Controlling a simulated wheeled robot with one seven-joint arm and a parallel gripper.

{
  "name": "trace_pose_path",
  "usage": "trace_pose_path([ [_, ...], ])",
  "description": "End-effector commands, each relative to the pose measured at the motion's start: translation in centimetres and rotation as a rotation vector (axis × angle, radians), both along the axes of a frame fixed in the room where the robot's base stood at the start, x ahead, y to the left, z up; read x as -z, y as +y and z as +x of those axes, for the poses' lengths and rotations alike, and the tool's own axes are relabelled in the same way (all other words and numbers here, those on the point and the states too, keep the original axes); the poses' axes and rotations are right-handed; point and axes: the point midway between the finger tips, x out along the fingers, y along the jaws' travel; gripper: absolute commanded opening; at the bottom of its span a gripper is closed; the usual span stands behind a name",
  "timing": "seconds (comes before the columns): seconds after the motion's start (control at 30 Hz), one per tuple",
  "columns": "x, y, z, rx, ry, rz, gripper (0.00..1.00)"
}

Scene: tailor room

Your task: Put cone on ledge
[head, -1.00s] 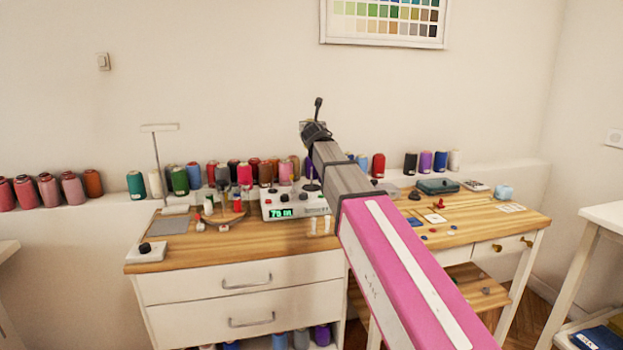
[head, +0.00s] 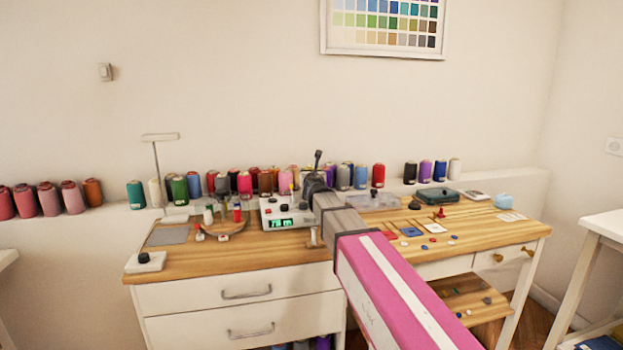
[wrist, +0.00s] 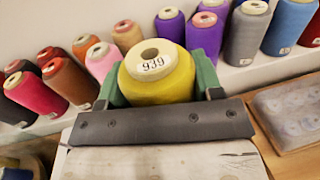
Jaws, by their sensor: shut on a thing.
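A yellow cone of thread labelled 939 (wrist: 160,80) is between the green fingers of my gripper (wrist: 157,74) in the wrist view. My gripper is shut on it. In the head view the cone and fingers are hidden behind my arm, which reaches over the back of the desk. The white ledge (head: 60,245) runs along the wall behind the desk. It also shows in the wrist view (wrist: 295,63), beyond the held cone. I cannot tell whether the cone touches the ledge.
Several thread cones stand along the ledge, including purple (wrist: 206,35) and pink (wrist: 103,60) ones near the held cone. A control box (head: 285,213) and a thread stand (head: 160,170) are on the desk (head: 215,255). A clear case (wrist: 288,110) lies at right.

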Motion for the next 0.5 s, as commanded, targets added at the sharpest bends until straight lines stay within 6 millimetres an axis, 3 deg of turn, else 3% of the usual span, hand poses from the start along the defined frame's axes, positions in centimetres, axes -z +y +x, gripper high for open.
trace_pose_path([
  [0.13,1.21,0.01,-0.02,-0.001,0.001,0.000,0.32],
  [0.5,1.46,0.00,-0.01,-0.001,0.000,0.000,0.32],
])
